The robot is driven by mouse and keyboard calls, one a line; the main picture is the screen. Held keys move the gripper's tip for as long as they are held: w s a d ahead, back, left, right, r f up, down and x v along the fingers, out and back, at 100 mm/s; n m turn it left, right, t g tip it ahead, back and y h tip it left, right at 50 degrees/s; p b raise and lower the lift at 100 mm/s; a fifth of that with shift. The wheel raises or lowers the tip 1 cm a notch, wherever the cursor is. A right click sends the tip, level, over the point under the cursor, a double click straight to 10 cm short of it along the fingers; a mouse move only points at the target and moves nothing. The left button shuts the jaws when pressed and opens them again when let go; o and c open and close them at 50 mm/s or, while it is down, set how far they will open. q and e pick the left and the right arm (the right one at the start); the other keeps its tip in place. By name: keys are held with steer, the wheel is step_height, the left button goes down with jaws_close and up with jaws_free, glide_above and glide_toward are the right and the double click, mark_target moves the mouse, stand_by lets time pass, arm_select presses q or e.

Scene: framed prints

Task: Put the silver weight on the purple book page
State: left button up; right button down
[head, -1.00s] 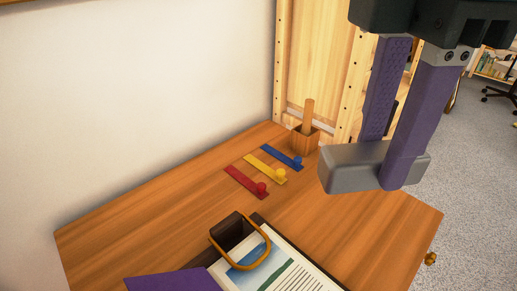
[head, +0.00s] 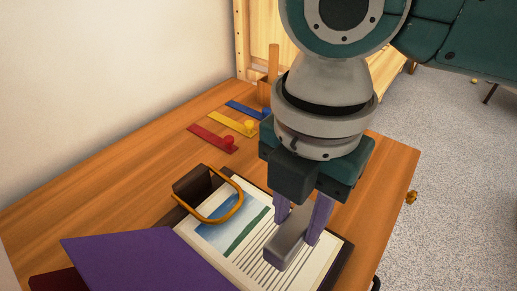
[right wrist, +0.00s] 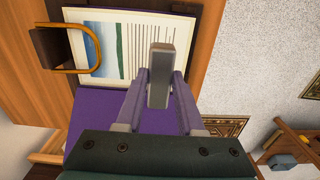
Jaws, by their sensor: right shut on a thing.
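My right gripper (head: 303,219) is shut on the silver weight (head: 287,245), a grey bar. It holds the bar over the printed page (head: 233,254) with text lines and a blue-green picture. In the right wrist view the weight (right wrist: 159,75) sits between the purple fingers (right wrist: 157,98), over the text's right edge. I cannot tell whether it touches the page. The purple page (head: 140,262) lies to the left of the printed page in the head view, and it also shows in the right wrist view (right wrist: 92,112). My left gripper is not in view.
A dark block with an orange loop (head: 215,214) stands at the printed page's far left edge. Red (head: 210,138), yellow (head: 233,124) and blue (head: 246,111) knobbed strips lie farther back, near a wooden holder (head: 265,94). The wooden table (head: 130,181) is bare left of the strips.

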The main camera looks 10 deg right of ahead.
mark_target(293, 242)
steer(key=shift+f+b, duration=0.7)
steer(key=shift+f, duration=2.25)
steer(key=shift+f, duration=0.15)
steer(key=c, duration=0.5)
jaws_free()
